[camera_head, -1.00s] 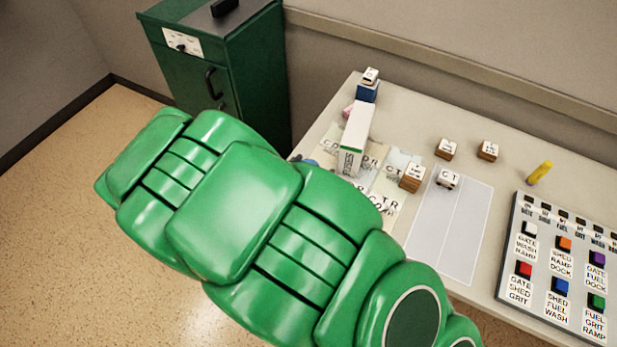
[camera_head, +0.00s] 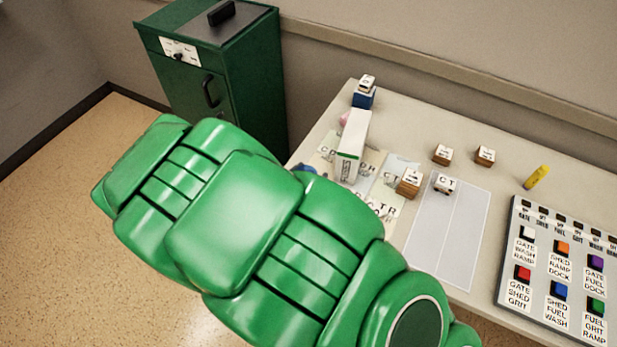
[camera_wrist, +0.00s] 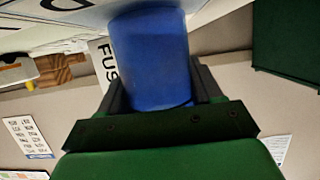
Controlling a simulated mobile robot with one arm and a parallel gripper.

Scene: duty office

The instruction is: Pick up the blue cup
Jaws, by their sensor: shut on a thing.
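The blue cup (camera_wrist: 152,55) fills the upper middle of the wrist view, between the two dark fingers of my gripper (camera_wrist: 157,72). The fingers press on its sides, so the gripper is shut on it. In the head view only a small blue bit (camera_head: 306,169), likely the cup, shows past my green arm at the table's left edge. My gripper is hidden behind the arm there. I cannot tell whether the cup touches the table.
A white and green box marked FUSS (camera_head: 352,147) stands close to the blue bit, on lettered sheets. Lettered blocks (camera_head: 409,183), a yellow stick (camera_head: 537,176) and a button panel (camera_head: 510,250) lie further right on the table (camera_head: 420,130). A green cabinet (camera_head: 235,75) stands behind left.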

